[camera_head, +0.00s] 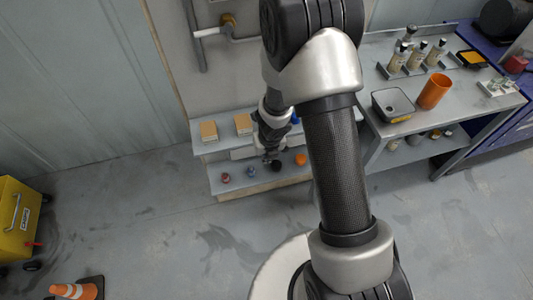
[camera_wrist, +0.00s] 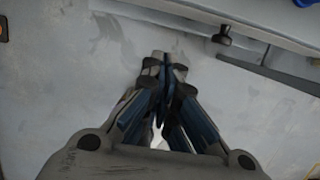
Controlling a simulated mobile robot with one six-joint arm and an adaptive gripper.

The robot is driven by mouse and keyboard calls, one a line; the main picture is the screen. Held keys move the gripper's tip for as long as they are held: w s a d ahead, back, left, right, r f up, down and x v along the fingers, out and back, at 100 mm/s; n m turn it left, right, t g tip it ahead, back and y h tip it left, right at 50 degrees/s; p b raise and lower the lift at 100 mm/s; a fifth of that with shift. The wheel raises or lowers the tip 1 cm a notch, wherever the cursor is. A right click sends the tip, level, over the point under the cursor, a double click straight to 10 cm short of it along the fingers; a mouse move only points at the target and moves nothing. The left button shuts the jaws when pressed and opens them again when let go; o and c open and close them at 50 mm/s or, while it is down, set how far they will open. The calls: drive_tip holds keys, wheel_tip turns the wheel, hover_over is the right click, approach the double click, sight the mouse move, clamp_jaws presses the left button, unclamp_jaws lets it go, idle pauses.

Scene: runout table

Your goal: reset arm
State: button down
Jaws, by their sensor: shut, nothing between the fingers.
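My gripper (camera_wrist: 163,62) is shut and empty in the wrist view, its fingertips together over the bare grey floor. In the head view my gripper (camera_head: 270,158) hangs small and dark in front of the low two-tier shelf (camera_head: 238,192), partly covering it. My arm crosses the middle of the head view and hides part of the shelf and the bench behind it.
Two tan boxes (camera_head: 209,131) (camera_head: 243,124) stand on the upper shelf; several small items, one an orange object (camera_head: 300,159), sit below. A workbench (camera_head: 470,101) holds bottles, a tray (camera_head: 392,105) and an orange cup (camera_head: 433,92).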

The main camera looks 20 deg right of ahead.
drive_tip(key=shift+p+v, duration=0.45)
drive_tip(key=shift+v, duration=0.65)
drive_tip(key=shift+s, duration=0.15)
drive_tip(key=d+r+m+t+h+b, duration=0.15)
drive_tip(key=d+r+m, duration=0.25)
drive_tip(key=r+m, duration=0.5)
drive_tip(key=d+r+m+t+h+b, duration=0.1)
drive_tip(key=d+r+m+h+b, duration=0.2)
drive_tip(key=r+m, duration=0.6)
drive_tip(key=s+a+r+m+y+b, duration=0.1)
drive_tip(key=s+a+r+m+y, duration=0.1)
drive_tip(key=s+m, duration=0.7)
drive_tip(key=s+a+r+m+y+b, duration=0.1)
drive_tip(key=s+a+r+m, duration=0.3)
drive_tip(key=s+m, duration=0.5)
drive_tip(key=s+r+y, duration=0.1)
drive_tip(key=s+r, duration=0.1)
drive_tip(key=s, duration=0.2)
drive_tip(key=shift+s+a+g, duration=0.25)
drive_tip(key=shift+s+g, duration=0.1)
drive_tip(key=shift+s, duration=0.05)
drive_tip(key=shift+y, duration=0.25)
